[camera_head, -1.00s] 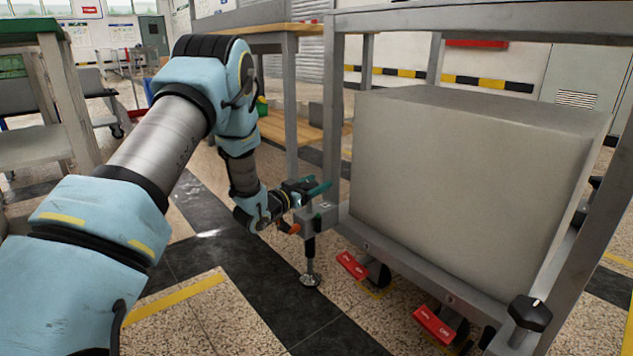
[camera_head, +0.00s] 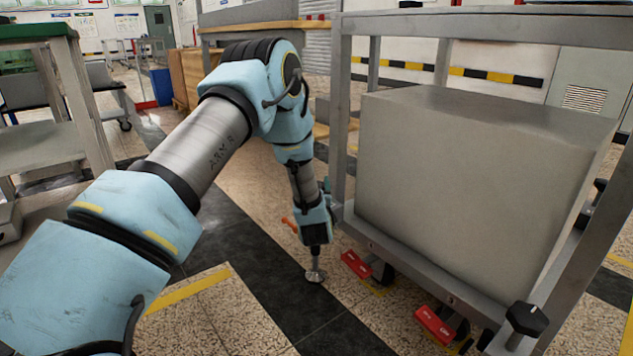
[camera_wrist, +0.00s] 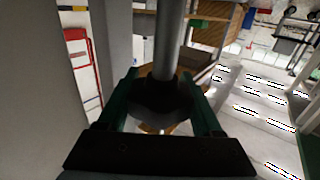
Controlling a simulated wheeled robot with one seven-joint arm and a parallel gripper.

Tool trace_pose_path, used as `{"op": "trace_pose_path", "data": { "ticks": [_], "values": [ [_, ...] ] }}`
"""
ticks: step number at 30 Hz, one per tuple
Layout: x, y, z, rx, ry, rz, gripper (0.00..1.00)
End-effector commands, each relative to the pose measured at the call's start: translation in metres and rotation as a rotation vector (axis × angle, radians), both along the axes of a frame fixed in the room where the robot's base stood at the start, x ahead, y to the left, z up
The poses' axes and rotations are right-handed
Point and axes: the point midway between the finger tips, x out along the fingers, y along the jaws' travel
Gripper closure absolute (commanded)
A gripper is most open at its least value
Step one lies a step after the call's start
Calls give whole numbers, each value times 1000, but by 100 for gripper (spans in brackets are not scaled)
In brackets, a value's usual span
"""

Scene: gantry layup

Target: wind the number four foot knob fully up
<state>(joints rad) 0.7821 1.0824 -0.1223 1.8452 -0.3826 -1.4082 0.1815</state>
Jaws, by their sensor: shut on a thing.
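The levelling foot's round pad (camera_head: 316,276) stands on the floor below the near left corner of the grey frame (camera_head: 420,275). In the wrist view, my gripper (camera_wrist: 165,88) has its green fingers closed on the two sides of a black knob (camera_wrist: 160,103). A grey steel rod (camera_wrist: 168,45) runs out from the knob between the fingers. In the head view my wrist stands in front of the corner and hides the knob and most of the foot's stem. No number can be read on the foot.
A large grey box (camera_head: 460,180) sits in the frame. Red caster pedals (camera_head: 355,264) (camera_head: 435,325) stick out low beside the foot. Another black knob (camera_head: 528,316) is at the near right corner. Open floor lies left of the foot.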

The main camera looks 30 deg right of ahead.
Motion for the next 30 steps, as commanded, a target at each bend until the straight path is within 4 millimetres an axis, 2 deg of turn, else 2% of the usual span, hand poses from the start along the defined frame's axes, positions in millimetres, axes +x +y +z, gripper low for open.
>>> {"op": "trace_pose_path", "data": {
  "ticks": [18,19,27,30],
  "values": [
    [1,1,-1,0,0,44,88],
    [1,1,-1,0,0,44,32],
    [1,1,0,-1,0,44,3],
    [1,1,0,-1,0,44,3]
  ]
}}
